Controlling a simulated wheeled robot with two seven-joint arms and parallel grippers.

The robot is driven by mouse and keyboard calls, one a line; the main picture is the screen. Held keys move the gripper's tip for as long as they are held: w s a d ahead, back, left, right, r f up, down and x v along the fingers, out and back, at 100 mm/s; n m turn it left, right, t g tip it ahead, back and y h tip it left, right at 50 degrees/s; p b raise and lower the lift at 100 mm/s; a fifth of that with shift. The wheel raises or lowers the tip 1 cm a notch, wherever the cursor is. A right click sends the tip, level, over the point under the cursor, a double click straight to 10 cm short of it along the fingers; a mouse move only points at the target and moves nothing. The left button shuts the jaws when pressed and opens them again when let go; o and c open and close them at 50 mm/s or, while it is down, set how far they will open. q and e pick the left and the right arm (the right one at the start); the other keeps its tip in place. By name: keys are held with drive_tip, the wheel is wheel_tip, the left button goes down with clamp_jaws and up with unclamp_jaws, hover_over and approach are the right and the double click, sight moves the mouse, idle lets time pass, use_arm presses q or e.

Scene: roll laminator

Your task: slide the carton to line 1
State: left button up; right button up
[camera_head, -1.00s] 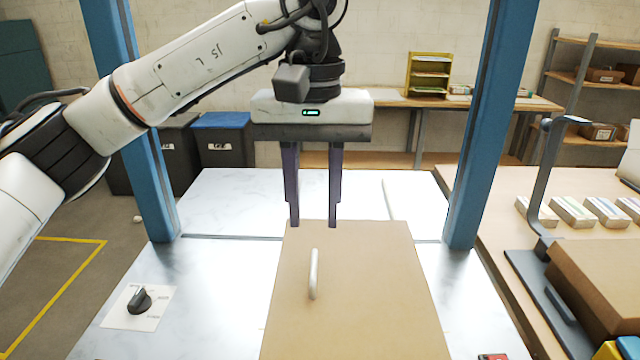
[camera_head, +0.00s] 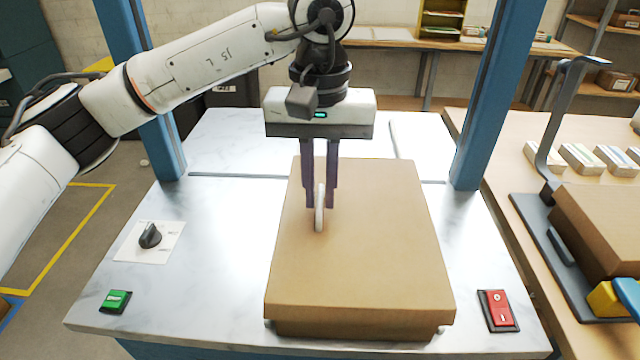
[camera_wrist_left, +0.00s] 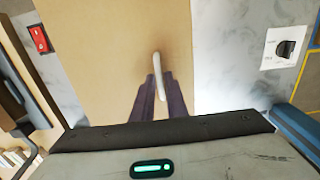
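The brown carton (camera_head: 375,250) sits on the pale metal table (camera_head: 225,260) with a white upright handle (camera_head: 319,215) on its top. My left gripper (camera_head: 320,205) points down over the carton, its two dark fingers drawn in on either side of the handle. In the left wrist view the fingers (camera_wrist_left: 163,92) close around the handle (camera_wrist_left: 159,75), and the carton top (camera_wrist_left: 105,60) fills the middle. A dark line (camera_head: 240,175) crosses the table behind the carton; I see no label on it. My right gripper is not in view.
Blue posts (camera_head: 488,100) flank the table. A black knob (camera_head: 150,236) and a green button (camera_head: 116,300) are at left, a red switch (camera_head: 497,310) at right. The table behind the carton is clear. A side bench (camera_head: 490,140) holds another box (camera_head: 605,225).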

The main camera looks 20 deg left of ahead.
sight(324, 159)
use_arm(q)
clamp_jaws()
drive_tip(key=shift+w, duration=0.15)
drive_tip(key=shift+w+a+r+p, duration=0.1)
drive_tip(key=shift+w+a+p, duration=0.15)
drive_tip(key=shift+w, duration=0.45)
drive_tip(key=shift+w+a+p, duration=0.2)
drive_tip(key=shift+w+p, duration=0.05)
drive_tip(key=shift+w, duration=0.45)
drive_tip(key=shift+w+a+p, duration=0.25)
drive_tip(key=shift+w+p, duration=0.2)
drive_tip(key=shift+w, duration=0.45)
drive_tip(key=shift+w+a+p, duration=0.25)
drive_tip(key=shift+w+p, duration=0.15)
drive_tip(key=shift+w, duration=0.45)
drive_tip(key=shift+w+a+p, duration=0.25)
drive_tip(key=shift+w+p, duration=0.2)
drive_tip(key=shift+w, duration=0.45)
drive_tip(key=shift+w+a+p, duration=0.25)
drive_tip(key=shift+w+p, duration=0.3)
drive_tip(key=shift+w, duration=0.25)
drive_tip(key=shift+w+a+p, duration=0.2)
drive_tip(key=shift+w+p, duration=0.3)
drive_tip(key=shift+w, duration=0.25)
drive_tip(key=shift+w+a, duration=0.25)
drive_tip(key=shift+w, duration=0.8)
drive_tip(key=o, duration=1)
unclamp_jaws()
drive_tip(key=shift+c, duration=0.2)
drive_tip(key=shift+r, duration=2.95)
